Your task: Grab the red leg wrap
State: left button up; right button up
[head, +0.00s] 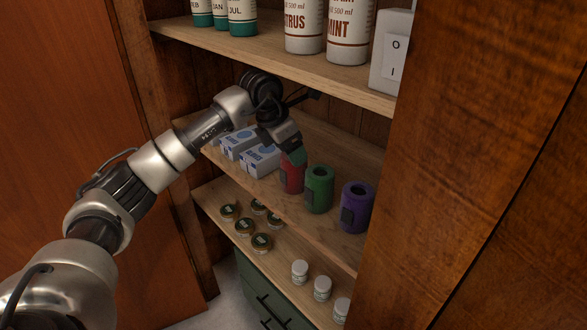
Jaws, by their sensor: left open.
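The red leg wrap (291,178) is a rolled cylinder standing on the middle shelf, at the left end of a row of wraps. A green wrap (319,190) and a purple wrap (356,207) stand to its right. My left gripper (297,157) reaches in from the left and points down at the top of the red wrap. It is open. The gripper hides the upper part of the red wrap, and I cannot tell whether the fingers touch it. My right gripper is not in view.
Blue and white boxes (259,160) stand left of the red wrap on the middle shelf (337,250). The upper shelf (275,54) above my gripper holds bottles (350,30) and a switch box (391,52). Tins (262,243) and small jars (322,288) stand on the lower shelf.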

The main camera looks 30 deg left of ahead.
pick_arm(q)
jog(key=shift+x, duration=1.55)
jog(key=shift+c, duration=0.3)
jog(key=c, duration=0.5)
jog(key=shift+r, duration=0.1)
jog(key=shift+c, duration=0.2)
jog(key=shift+r, duration=0.1)
